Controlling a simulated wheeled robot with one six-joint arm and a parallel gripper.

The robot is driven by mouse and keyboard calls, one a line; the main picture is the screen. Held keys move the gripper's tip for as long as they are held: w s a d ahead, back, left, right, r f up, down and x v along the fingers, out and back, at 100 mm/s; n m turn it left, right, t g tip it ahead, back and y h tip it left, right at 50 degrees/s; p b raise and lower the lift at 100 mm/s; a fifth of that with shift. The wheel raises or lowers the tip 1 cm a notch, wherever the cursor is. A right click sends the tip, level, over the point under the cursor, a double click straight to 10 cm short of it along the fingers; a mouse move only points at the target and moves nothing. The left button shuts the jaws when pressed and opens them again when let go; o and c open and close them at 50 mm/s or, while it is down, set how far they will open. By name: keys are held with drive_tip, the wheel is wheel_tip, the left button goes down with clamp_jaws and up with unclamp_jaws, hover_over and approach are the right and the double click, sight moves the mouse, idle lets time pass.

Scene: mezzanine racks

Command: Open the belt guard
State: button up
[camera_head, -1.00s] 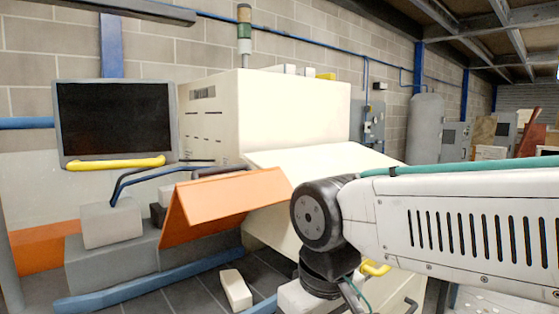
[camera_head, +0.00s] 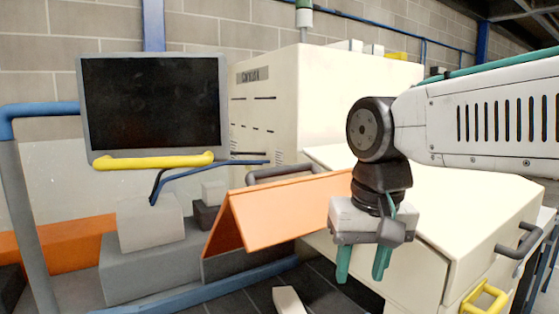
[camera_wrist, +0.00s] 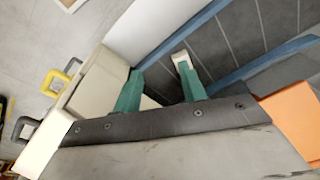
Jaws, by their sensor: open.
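An orange, roof-shaped cover (camera_head: 275,215), which looks like the belt guard, sits low at the middle of the machine in the head view. A dark grey bar handle (camera_head: 290,171) shows just behind its top edge. Part of an orange surface (camera_wrist: 293,122) shows at the right of the wrist view. My gripper (camera_head: 360,278) hangs fingers down to the right of the orange cover, apart from it. Its two green fingers are spread and empty; the wrist view also shows the gripper (camera_wrist: 161,78).
A dark panel (camera_head: 152,105) with a yellow handle (camera_head: 153,161) stands at left. The cream machine (camera_head: 330,100) fills the back; its cream sloped front (camera_head: 440,215) lies right of my gripper. A blue rail (camera_head: 210,290) runs low in front. A small pale block (camera_head: 288,300) lies on the dark floor.

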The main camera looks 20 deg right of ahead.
drive_tip(key=w+r+m, duration=0.2)
drive_tip(key=w+r, duration=0.1)
drive_tip(key=w, duration=0.1)
drive_tip(key=w+r+m, duration=0.2)
drive_tip(key=w+r, duration=0.2)
drive_tip(key=w+a+r+m, duration=0.1)
drive_tip(key=w+r+m, duration=0.1)
drive_tip(key=w+r, duration=0.2)
drive_tip(key=shift+w+r, duration=0.15)
drive_tip(key=shift+w, duration=0.3)
drive_tip(key=w+a+r+m, duration=0.2)
drive_tip(key=w+r+m, duration=0.45)
drive_tip(key=w, duration=0.35)
drive_tip(key=f, duration=0.2)
drive_tip(key=w+f, duration=0.1)
drive_tip(key=f, duration=0.4)
drive_tip(key=shift+w+f, duration=0.15)
drive_tip(key=shift+w, duration=0.2)
